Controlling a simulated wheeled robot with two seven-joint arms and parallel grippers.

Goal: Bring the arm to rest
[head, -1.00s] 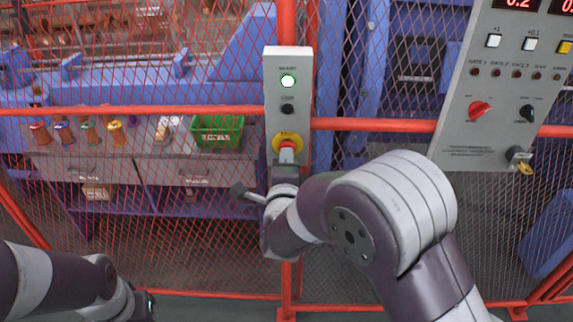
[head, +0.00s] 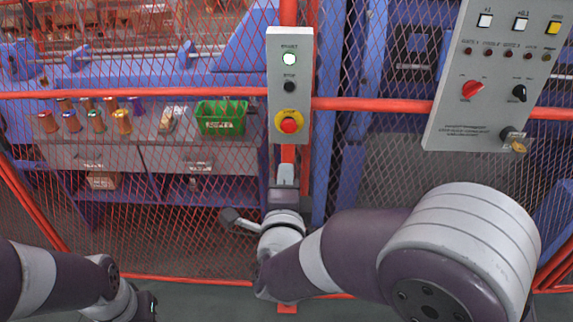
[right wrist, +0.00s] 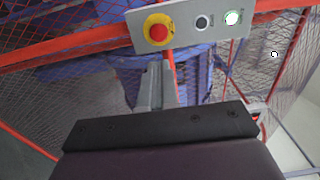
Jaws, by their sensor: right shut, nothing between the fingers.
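My right gripper (head: 286,174) is shut and empty. In the head view it sits just below the grey button box (head: 274,100), in front of the red fence post. The box carries a lit white-green button (head: 289,59), a black button (head: 289,87) and a red emergency knob (head: 289,125) on a yellow ring. In the right wrist view the shut fingers (right wrist: 156,86) point up toward the box, below the red knob (right wrist: 158,32), with a gap between them. My left arm enters at lower left; its gripper end (head: 146,306) is near the bottom edge and its jaws are not clear.
A red mesh fence (head: 150,94) stands across the front. At right hangs a grey control panel (head: 445,120) with a red switch, a black switch and a key. Behind the mesh are a workbench with several spools and a green bin (head: 222,116). The floor before the fence looks clear.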

